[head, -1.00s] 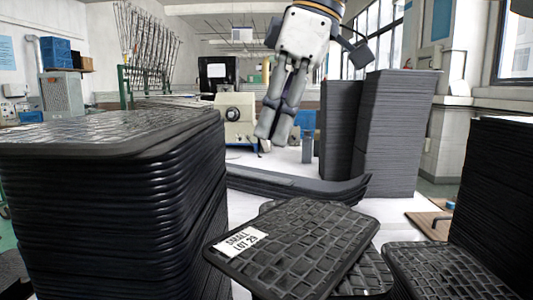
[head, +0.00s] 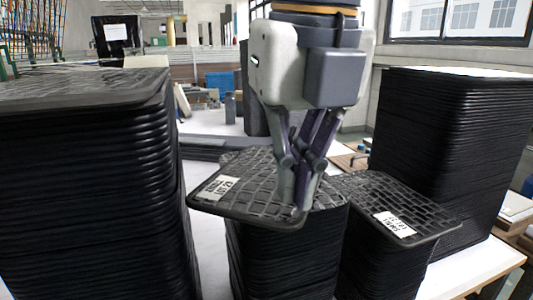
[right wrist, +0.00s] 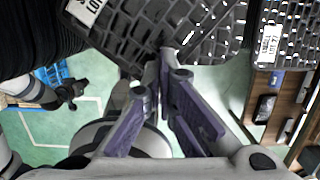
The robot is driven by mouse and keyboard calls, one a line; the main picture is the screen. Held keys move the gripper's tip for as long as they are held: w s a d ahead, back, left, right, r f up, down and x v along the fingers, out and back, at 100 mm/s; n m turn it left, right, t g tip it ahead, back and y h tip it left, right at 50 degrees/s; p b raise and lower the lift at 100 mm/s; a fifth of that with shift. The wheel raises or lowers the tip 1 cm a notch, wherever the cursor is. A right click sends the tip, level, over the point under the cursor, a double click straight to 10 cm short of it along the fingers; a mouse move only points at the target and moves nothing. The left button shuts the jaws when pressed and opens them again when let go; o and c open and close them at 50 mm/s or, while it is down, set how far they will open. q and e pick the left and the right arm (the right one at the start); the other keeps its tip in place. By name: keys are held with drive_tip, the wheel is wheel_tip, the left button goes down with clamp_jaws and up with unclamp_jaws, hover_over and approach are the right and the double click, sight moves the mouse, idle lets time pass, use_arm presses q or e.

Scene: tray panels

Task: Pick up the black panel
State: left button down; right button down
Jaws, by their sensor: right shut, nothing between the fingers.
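A black panel (head: 262,190) with a grid pattern and a white label lies on top of the middle stack, overhanging its left and front sides. It also shows at the top of the right wrist view (right wrist: 125,32). My right gripper (head: 298,203) points down at the panel's near right edge. Its fingers are closed together and empty; whether the tips touch the panel I cannot tell. In the right wrist view, the closed fingertips (right wrist: 162,55) overlap the panel's edge. A dark claw-like part at the left there looks like my left gripper (right wrist: 70,95), too small to judge.
A second labelled panel (head: 395,205) tops a stack at the right; its label shows in the right wrist view (right wrist: 268,45). Tall black stacks stand at left (head: 90,190) and right (head: 450,150). A white tabletop (head: 210,255) shows between stacks.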

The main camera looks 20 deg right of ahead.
sight(262, 172)
drive_tip(key=w, duration=0.9)
drive_tip(key=shift+a, duration=0.25)
drive_tip(key=shift+w+f, duration=0.15)
drive_tip(key=shift+f, duration=0.7)
drive_tip(key=shift+f, duration=0.15)
